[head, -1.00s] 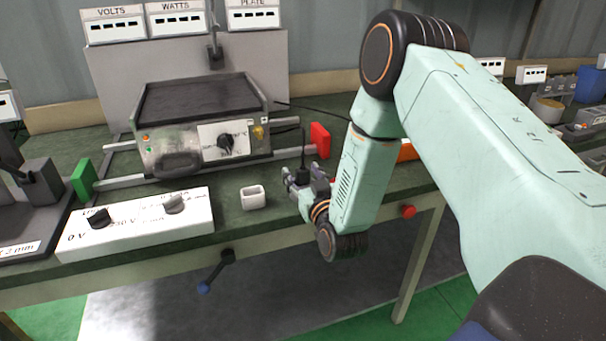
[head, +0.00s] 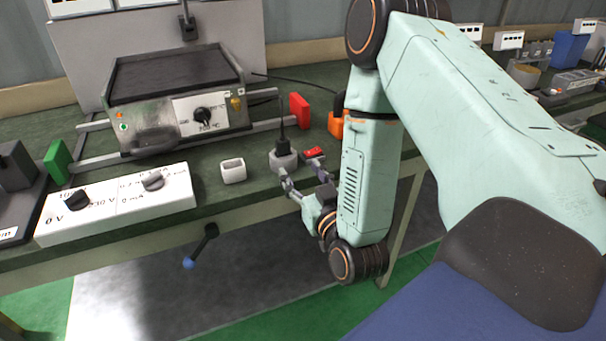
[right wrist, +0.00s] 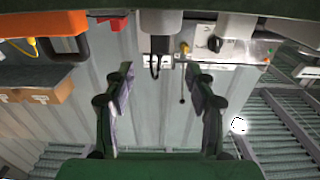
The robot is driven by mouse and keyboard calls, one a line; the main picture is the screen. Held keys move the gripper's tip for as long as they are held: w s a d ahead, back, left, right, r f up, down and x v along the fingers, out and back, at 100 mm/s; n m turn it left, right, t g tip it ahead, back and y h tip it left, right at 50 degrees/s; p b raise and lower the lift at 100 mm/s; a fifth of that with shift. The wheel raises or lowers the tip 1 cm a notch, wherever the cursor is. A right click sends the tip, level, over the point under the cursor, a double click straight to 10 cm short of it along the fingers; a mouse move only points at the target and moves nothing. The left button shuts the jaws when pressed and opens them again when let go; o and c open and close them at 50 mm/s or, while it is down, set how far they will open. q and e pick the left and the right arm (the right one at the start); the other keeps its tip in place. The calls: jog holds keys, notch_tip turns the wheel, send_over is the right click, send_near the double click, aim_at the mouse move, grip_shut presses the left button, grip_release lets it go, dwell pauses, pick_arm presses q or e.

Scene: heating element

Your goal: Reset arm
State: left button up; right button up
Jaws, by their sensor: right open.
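My right gripper (head: 306,184) is at the front edge of the bench, its fingers apart and empty. In the right wrist view the two fingers of the gripper (right wrist: 160,75) are spread with nothing between them. A black plug (head: 283,142) with a cord stands upright in a pale socket block (head: 284,160), just beyond the fingertips. The fingers look apart from the plug, though the left fingertip is close to the block. My right arm is bent, with its elbow high and its forearm pointing down. My left gripper is not in view.
A hot plate (head: 176,106) stands on rails between a green block (head: 57,162) and a red block (head: 299,110). An orange object (head: 337,121) is beside my forearm. Floor in front is clear.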

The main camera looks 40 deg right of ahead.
jog(key=shift+s, duration=0.15)
dwell(0.5)
jog(key=s+a+f+g+y, duration=0.25)
jog(key=s+f+g, duration=0.25)
jog(key=f, duration=0.3)
jog(key=s+a+f+g+y, duration=0.1)
jog(key=s+a+f+g, duration=0.25)
jog(key=f, duration=0.55)
jog(key=s+a+f+n+g, duration=0.1)
jog(key=s+a+f+g, duration=0.1)
jog(key=s, duration=0.8)
jog(key=s+a+f+n+g, duration=0.1)
jog(key=s+a+f+g, duration=0.1)
jog(key=s+f+g, duration=0.2)
jog(key=s+g+y, duration=0.1)
jog(key=s+g, duration=0.2)
jog(key=s, duration=0.3)
jog(key=shift+f, duration=0.4)
